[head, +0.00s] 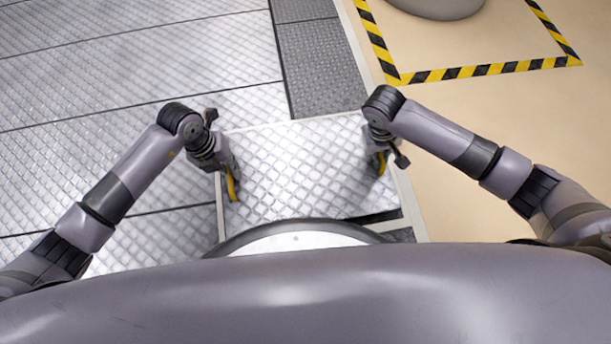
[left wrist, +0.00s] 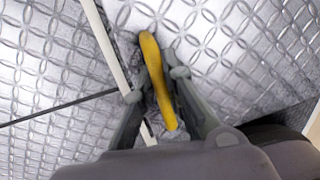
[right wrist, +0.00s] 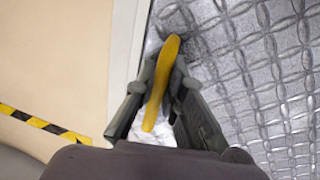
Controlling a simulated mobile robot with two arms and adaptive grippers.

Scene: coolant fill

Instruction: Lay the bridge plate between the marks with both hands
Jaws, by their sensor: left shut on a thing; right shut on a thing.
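The bridge plate (head: 295,165) is a silver, diamond-patterned sheet with a yellow handle near each side. It lies level across the dark grey strip (head: 322,65) in front of me; I cannot tell if it touches the floor. My left gripper (head: 231,186) is shut on the left yellow handle (left wrist: 158,75). My right gripper (head: 381,162) is shut on the right yellow handle (right wrist: 161,80). A pale line (left wrist: 108,45) runs beside the plate's left edge, and a pale band (head: 412,205) runs along its right side. The plate's near edge is partly hidden by my body.
Silver tread flooring (head: 120,60) spreads to the left and beige floor (head: 480,140) to the right. Black-and-yellow hazard tape (head: 482,70) outlines an area at the upper right, with a grey rounded object (head: 437,6) inside it. The floor beyond the plate is clear.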

